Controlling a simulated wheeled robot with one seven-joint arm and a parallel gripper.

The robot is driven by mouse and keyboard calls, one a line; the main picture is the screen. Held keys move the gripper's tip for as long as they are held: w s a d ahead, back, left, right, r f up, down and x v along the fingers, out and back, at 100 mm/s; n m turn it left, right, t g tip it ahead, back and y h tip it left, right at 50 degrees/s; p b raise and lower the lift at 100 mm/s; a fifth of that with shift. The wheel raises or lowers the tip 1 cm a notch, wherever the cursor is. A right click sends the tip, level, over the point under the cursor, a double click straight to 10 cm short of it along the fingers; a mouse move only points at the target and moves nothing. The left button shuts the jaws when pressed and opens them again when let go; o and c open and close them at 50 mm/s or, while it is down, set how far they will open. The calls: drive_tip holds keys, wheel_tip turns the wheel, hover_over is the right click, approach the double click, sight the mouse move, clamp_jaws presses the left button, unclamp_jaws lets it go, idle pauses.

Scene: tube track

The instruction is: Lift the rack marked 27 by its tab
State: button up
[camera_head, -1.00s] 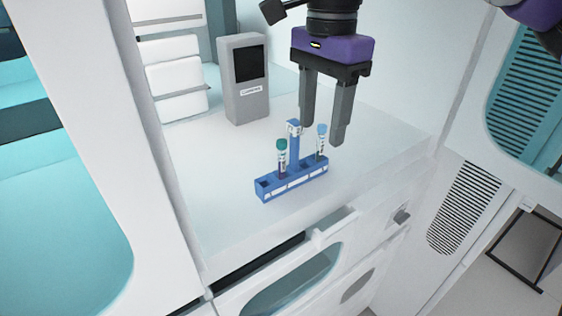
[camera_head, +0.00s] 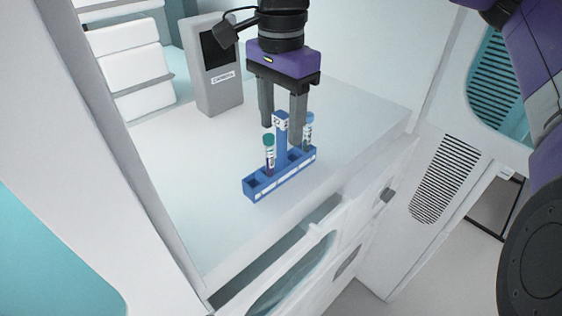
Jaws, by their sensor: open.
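A blue rack (camera_head: 262,187) stands upright on the white counter, with a tall central tab (camera_head: 282,146) that bears a small white label near its top. The label's number is too small to read surely. A teal-capped tube (camera_head: 269,154) stands in the rack left of the tab, and a blue-capped tube (camera_head: 308,131) stands right of it. My gripper (camera_head: 282,134) points down with its two dark fingers apart and empty. The fingertips show at the height of the tab's upper part, one on each side of it in the picture. I cannot tell whether the tab is between them in depth.
A grey device (camera_head: 213,70) with a dark screen stands at the back left of the counter (camera_head: 190,150). White shelves (camera_head: 130,60) rise at the left. The counter around the rack is clear. An open drawer (camera_head: 290,245) is below its front edge.

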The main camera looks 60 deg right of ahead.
sight(282, 149)
drive_tip(key=shift+f, duration=1.25)
clamp_jaws()
drive_tip(key=shift+r, duration=0.15)
